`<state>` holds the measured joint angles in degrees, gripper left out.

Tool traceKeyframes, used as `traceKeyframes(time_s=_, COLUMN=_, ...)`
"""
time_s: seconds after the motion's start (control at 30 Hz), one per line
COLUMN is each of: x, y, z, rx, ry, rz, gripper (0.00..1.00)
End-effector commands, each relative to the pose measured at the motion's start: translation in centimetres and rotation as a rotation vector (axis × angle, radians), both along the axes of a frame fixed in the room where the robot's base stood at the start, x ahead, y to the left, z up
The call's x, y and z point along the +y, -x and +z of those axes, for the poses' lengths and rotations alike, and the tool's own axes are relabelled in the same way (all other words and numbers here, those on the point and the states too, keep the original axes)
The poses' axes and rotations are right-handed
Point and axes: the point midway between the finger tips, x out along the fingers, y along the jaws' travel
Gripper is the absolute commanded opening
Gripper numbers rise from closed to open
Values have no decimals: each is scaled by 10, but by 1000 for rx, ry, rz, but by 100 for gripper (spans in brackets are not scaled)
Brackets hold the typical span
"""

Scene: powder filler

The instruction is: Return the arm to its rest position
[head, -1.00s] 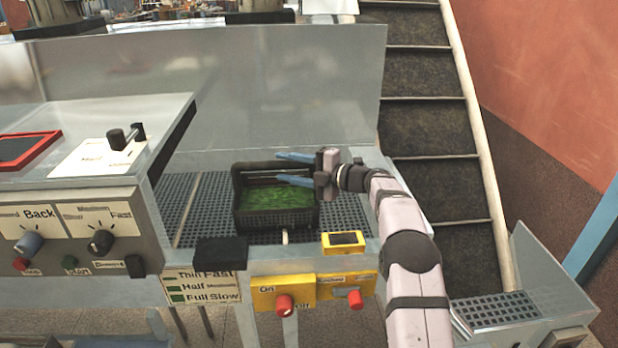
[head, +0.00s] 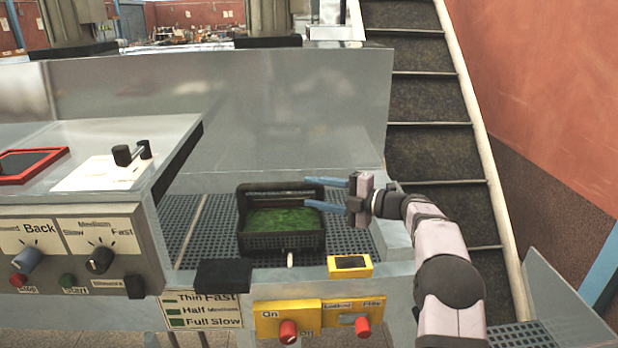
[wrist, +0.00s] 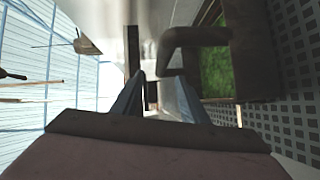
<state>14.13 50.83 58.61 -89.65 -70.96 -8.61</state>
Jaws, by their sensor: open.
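My gripper (head: 328,193) is open, with its two blue fingers pointing left and apart. In the head view its fingertips overlap the upper right rim of a black crate (head: 281,241). The crate sits on the perforated grate and holds green material. In the wrist view the fingers (wrist: 165,90) show with nothing between them. The crate's dark frame and handle (wrist: 235,62) show there on the right, close beside the fingers. I cannot tell whether they touch it. My arm comes from the lower right of the head view.
The perforated grate (head: 206,222) has a metal back wall (head: 230,110) behind it. A control panel (head: 75,255) with knobs is at left, and yellow switch boxes (head: 287,322) are in front. Black stairs (head: 432,150) rise at right.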

Motion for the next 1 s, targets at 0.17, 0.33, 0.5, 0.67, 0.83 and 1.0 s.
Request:
traceKeyframes(time_s=0.17, x=-5, y=-13, z=30, rx=60, ry=-87, rz=-131, gripper=40)
traceKeyframes(time_s=0.33, x=-29, y=-28, z=67, rx=217, ry=-284, rz=-402, gripper=40)
traceKeyframes(time_s=0.5, x=-74, y=-13, z=78, rx=478, ry=-573, rz=-764, gripper=40)
traceKeyframes(time_s=0.67, x=-114, y=46, z=45, rx=768, ry=-853, rz=-1115, gripper=40)
traceKeyframes(time_s=0.83, x=-131, y=146, z=-13, rx=1076, ry=-1102, rz=-1466, gripper=40)
traceKeyframes(time_s=1.0, x=-124, y=240, z=-94, rx=1297, ry=-1058, rz=-1720, gripper=40)
